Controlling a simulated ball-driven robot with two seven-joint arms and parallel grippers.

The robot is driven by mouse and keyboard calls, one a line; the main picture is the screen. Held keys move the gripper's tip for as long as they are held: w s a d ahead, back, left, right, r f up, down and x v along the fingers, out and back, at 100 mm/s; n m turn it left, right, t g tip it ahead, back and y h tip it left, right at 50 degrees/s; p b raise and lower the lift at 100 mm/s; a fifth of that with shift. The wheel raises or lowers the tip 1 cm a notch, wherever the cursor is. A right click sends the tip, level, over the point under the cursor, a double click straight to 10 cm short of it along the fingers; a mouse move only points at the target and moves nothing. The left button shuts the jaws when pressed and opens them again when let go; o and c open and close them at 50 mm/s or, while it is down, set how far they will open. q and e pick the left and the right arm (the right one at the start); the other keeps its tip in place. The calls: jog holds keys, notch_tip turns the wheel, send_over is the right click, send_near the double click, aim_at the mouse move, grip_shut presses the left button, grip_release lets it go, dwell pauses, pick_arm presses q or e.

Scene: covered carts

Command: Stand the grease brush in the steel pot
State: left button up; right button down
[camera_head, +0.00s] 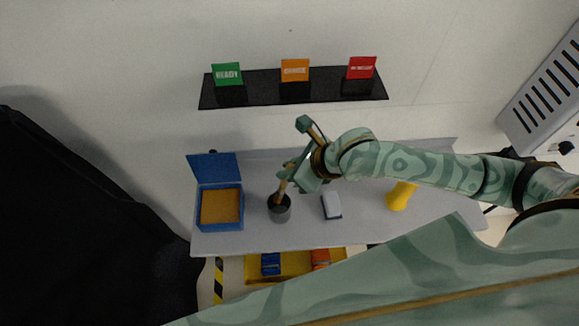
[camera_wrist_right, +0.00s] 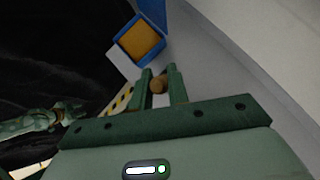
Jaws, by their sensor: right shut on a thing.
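The grease brush (camera_head: 282,188) has a brown handle and is held by my right gripper (camera_head: 286,179). In the right wrist view my right gripper (camera_wrist_right: 160,76) is shut on the round brown handle end (camera_wrist_right: 158,86). The brush is roughly upright, and its lower end overlaps the mouth of the dark grey steel pot (camera_head: 280,214). I cannot tell how deep it reaches into the pot. The pot stands upright on the grey cart top. Part of a green arm, likely my left, shows at the left of the right wrist view; its jaws are not clear.
A blue open-lidded box (camera_head: 218,228) with a tan inside stands left of the pot. A white-grey block (camera_head: 331,206) and a yellow object (camera_head: 401,196) stand to the right. A black shelf (camera_head: 262,91) with green, orange and red signs is behind. A yellow bin (camera_head: 293,270) sits below.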

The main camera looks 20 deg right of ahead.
jog(key=shift+f+b, duration=1.7)
jog(key=shift+f, duration=1.2)
jog(key=c, duration=1.3)
grip_release()
jog(key=p+v, duration=0.3)
jog(key=v, duration=1.3)
jog(key=shift+r, duration=0.2)
